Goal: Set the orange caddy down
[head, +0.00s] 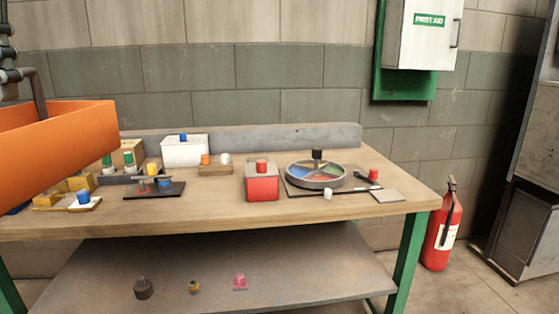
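The orange caddy (60,140) is at the left edge of the head view, large and close, and cut off by the picture edge. Its grey-brown bar handle (38,95) rises from inside it and bends left. My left gripper (6,72) is at the far left edge, partly out of the picture, and appears shut on this handle. The caddy seems to hang above the left part of the workbench (225,215), hiding the bench surface behind it. The inside of the caddy is mostly hidden. My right gripper is not in view.
Small coloured parts on boards (80,203) lie by the caddy. A white box (184,152), a red box (262,187) and a divided round tray (288,170) stand farther right. The front middle of the bench is clear. A lower shelf (220,268) holds small items.

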